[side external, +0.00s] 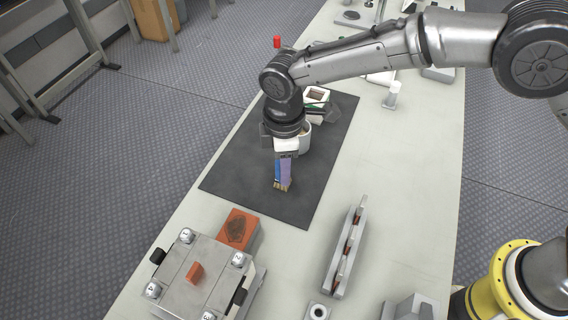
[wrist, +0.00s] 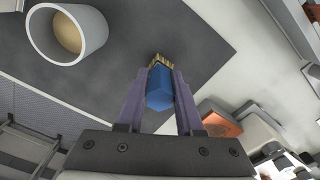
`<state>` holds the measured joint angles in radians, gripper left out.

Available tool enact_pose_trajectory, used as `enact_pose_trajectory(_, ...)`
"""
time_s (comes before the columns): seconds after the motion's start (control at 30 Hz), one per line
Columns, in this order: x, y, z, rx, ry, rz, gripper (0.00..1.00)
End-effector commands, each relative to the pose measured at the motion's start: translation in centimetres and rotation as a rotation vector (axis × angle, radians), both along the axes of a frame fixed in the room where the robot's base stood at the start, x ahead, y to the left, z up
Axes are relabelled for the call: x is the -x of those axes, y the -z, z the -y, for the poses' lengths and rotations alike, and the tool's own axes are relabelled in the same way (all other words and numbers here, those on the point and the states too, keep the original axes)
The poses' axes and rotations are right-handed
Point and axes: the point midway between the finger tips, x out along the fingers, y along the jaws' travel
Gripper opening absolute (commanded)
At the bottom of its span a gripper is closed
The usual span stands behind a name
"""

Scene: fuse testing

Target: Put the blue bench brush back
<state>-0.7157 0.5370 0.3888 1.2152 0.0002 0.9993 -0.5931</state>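The blue bench brush (wrist: 160,88) is between the two purple-grey fingers of my gripper (wrist: 160,82) in the wrist view, with its tan bristles pointing away from the palm. In the side external view my gripper (side external: 284,178) points down over the dark mat (side external: 235,165), shut on the brush (side external: 278,171). The bristle end is lowest; whether it touches the mat I cannot tell. A white round cup (wrist: 88,47) with a tan inside stands on the mat at the upper left of the wrist view. In the side external view the cup (side external: 305,141) is partly hidden behind my gripper.
A grey clamp fixture (side external: 207,262) and an orange block (side external: 238,228) stand in front of the mat. A grey slotted rack (side external: 346,250) is to the right. A box-like device (side external: 317,97) sits at the mat's far end. The mat's left part is clear.

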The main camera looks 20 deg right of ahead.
Motion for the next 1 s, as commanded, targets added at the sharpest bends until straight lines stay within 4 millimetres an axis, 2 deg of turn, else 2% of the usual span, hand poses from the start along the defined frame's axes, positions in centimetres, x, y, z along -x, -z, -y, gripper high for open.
enact_pose_trajectory(0.03, 0.0, 0.0, 0.0, 0.001, 0.0, -0.001, 0.46)
enact_pose_trajectory(0.1, 0.0, 0.0, 0.0, 0.001, 0.0, -0.001, 0.59)
enact_pose_trajectory(0.13, 0.0, 0.0, 0.0, 0.001, 0.0, -0.001, 0.62)
enact_pose_trajectory(0.4, 0.0, 0.0, 0.0, 0.001, 0.0, -0.001, 0.62)
enact_pose_trajectory(0.53, 0.0, -0.8, 0.0, 0.0, 0.0, 0.0, 0.62)
enact_pose_trajectory(0.67, -0.1, -2.9, -0.1, -0.003, 0.0, 0.003, 0.62)
enact_pose_trajectory(1.0, 0.0, -9.6, 0.0, -0.001, 0.0, 0.002, 0.62)
